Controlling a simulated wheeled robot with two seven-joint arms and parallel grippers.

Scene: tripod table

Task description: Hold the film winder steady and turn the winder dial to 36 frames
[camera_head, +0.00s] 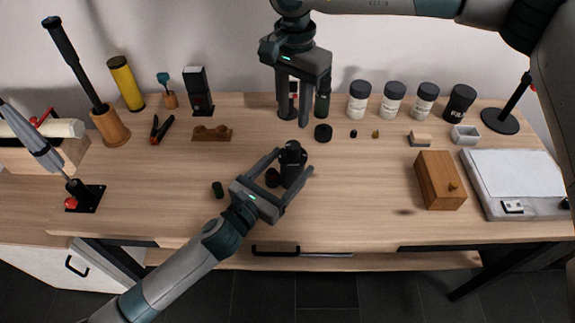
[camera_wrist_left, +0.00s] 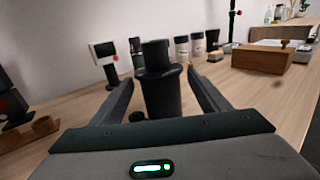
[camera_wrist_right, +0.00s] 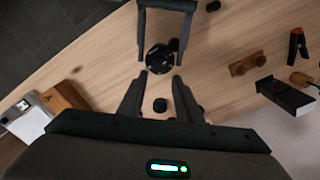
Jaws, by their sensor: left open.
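The film winder appears to be the upright black cylinder (camera_head: 291,163) with a narrower top, standing on the table. It also shows in the left wrist view (camera_wrist_left: 160,95) and from above in the right wrist view (camera_wrist_right: 159,58). My left gripper (camera_head: 294,160) is open, its fingers on either side of the cylinder with gaps visible in the left wrist view. My right gripper (camera_head: 293,121) is open and empty, pointing down above the table behind the winder. The dial's markings are too small to read.
Several white jars (camera_head: 359,100) stand behind; a wooden box (camera_head: 439,180) sits right. The front table is mostly clear.

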